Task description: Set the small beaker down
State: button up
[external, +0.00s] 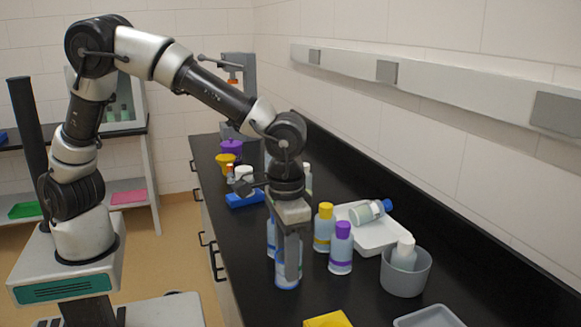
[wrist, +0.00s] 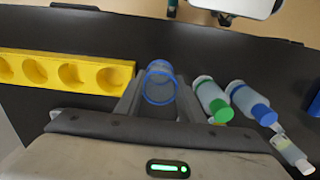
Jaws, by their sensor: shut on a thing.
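The small beaker (wrist: 160,84) is clear glass with a blue rim. In the wrist view it sits between the two fingers of my gripper (wrist: 157,103), which is shut on it. In the external view my gripper (external: 290,262) points down low over the black bench (external: 390,305). The beaker is hard to tell there from the blue-marked vessels around the fingers. I cannot tell whether its base touches the bench.
A yellow rack with round holes (wrist: 68,72) lies left of the beaker. Green-capped (wrist: 212,99) and blue-capped (wrist: 250,102) bottles stand close on the right. Purple-capped (external: 341,248) and yellow-capped (external: 324,228) bottles, a white tray (external: 373,236) and a grey pot (external: 405,277) are nearby.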

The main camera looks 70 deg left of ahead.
jog(key=shift+w+a+r, duration=0.25)
jog(key=shift+a+r, duration=0.05)
jog(key=shift+r, duration=0.05)
jog(key=w+a+r+m+p, duration=0.1)
jog(key=w+a+r, duration=0.15)
jog(key=a, duration=0.25)
jog(key=w+a+r+m+p, duration=0.1)
jog(key=w+a+r+p, duration=0.1)
jog(key=w+a, duration=0.25)
jog(key=s+a+m+b, duration=0.1)
jog(key=a+b, duration=0.2)
jog(key=a, duration=1.3)
jog(key=s+n+p, duration=0.2)
jog(key=s+p, duration=0.2)
jog(key=s, duration=0.3)
notch_tip(320, 180, down, 8)
jog(key=n+p, duration=0.1)
jog(key=p, duration=0.1)
jog(key=d, duration=0.7)
jog(key=shift+f, duration=0.25)
